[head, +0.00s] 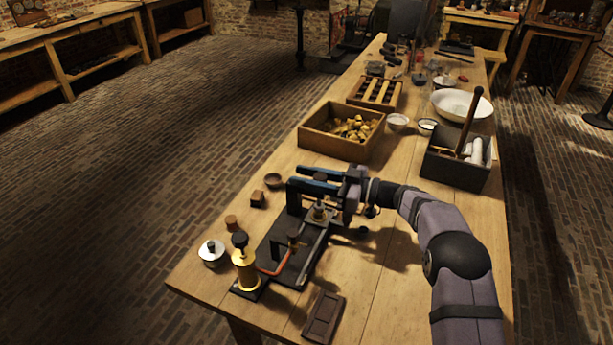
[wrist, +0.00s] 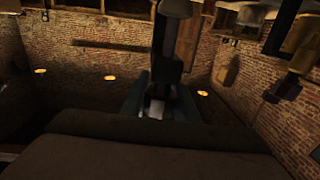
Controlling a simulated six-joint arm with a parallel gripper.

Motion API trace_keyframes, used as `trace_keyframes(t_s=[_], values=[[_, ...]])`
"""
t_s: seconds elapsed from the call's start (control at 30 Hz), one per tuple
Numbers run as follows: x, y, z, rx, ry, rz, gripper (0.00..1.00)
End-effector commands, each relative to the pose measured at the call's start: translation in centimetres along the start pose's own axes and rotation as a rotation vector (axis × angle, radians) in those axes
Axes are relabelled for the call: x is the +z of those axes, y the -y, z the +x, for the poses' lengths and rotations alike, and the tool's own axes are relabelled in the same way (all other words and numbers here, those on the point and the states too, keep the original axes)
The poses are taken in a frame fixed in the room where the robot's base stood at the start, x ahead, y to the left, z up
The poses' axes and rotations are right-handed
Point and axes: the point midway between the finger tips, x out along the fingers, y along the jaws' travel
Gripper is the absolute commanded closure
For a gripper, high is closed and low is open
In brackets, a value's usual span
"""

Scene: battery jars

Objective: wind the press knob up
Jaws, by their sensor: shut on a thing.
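The press stands on a dark base (head: 290,245) near the front left of the table. Its dark knob (head: 320,178) is at the top, above a brass-coloured part. My gripper (head: 302,178) comes in level from the right, with its blue-lined fingers on both sides of the knob, shut on it. The fingers partly hide the knob and the press frame. In the wrist view a dark upright post (wrist: 168,60) shows in the middle, but the knob cannot be made out clearly.
A brass cylinder with a black top (head: 245,268) and a white lidded jar (head: 212,253) stand left of the press. A wooden box of brass pieces (head: 318,142) is behind. A black tool box (head: 450,172) is at right. A dark small tray (head: 323,316) lies in front.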

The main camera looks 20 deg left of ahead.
Motion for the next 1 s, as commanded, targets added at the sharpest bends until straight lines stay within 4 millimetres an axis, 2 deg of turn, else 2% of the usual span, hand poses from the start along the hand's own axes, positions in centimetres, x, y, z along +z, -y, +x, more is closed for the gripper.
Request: trace_keyframes(t_s=[0.37, 0.93, 0.97, 1.0], values=[[0.0, 0.4, 0.01, -0.102, -0.002, -0.001, 0.95], [-0.2, 0.49, 0.04, -0.119, -0.004, -0.001, 0.95], [-0.2, 0.49, 0.05, -0.119, -0.004, -0.001, 0.68], [-0.2, 0.49, 0.05, -0.119, -0.004, -0.001, 0.58]])
